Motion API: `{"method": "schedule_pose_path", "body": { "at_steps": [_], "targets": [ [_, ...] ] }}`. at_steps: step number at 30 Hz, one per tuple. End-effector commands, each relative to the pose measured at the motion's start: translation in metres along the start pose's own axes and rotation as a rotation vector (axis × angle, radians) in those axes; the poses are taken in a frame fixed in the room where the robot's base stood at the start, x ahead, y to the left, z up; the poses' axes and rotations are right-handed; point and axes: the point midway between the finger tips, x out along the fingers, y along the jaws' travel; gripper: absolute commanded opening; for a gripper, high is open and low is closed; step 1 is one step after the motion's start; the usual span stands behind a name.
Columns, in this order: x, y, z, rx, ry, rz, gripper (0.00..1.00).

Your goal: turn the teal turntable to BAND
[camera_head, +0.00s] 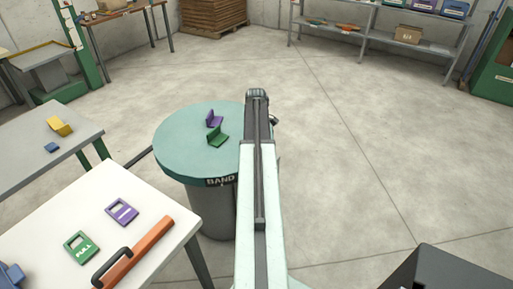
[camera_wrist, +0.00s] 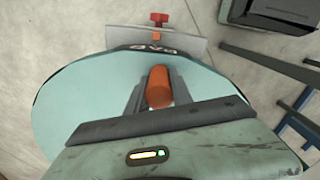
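The teal turntable (camera_head: 180,150) stands left of my arm in the head view, with a BAND label (camera_head: 220,181) on its front rim. A purple bracket (camera_head: 213,119) and a green bracket (camera_head: 217,138) stand on it. In the wrist view the turntable top (camera_wrist: 90,100) fills the middle, and another rim label (camera_wrist: 150,49) with hard-to-read lettering faces a pale plate (camera_wrist: 125,38) with a red knob (camera_wrist: 158,19). My gripper (camera_wrist: 160,84) has its fingers close on both sides of an upright orange peg (camera_wrist: 160,88), apparently touching it. My arm hides the peg in the head view.
A white table (camera_head: 150,238) at front left holds a green FULL tag (camera_head: 82,247), a purple tag (camera_head: 121,211) and an orange bar with a black handle (camera_head: 138,255). A grey table (camera_head: 25,150) stands behind it. The floor right of my arm is open; a dark box (camera_head: 440,270) stands front right.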

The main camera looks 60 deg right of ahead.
Motion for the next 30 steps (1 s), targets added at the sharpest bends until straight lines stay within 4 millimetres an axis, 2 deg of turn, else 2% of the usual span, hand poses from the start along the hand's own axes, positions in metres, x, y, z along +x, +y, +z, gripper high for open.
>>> {"method": "schedule_pose_path", "body": {
  "at_steps": [1, 2, 3, 30],
  "targets": [
    [-0.0001, 0.0000, 0.0002, 0.000, 0.000, 0.000, 0.10],
    [-0.0001, 0.0000, 0.0002, 0.000, 0.000, 0.000, 0.01],
    [-0.0001, 0.0000, 0.0003, 0.000, 0.000, 0.000, 0.00],
    [0.0000, 0.0004, 0.0014, 0.002, 0.000, 0.000, 0.00]
  ]
}}
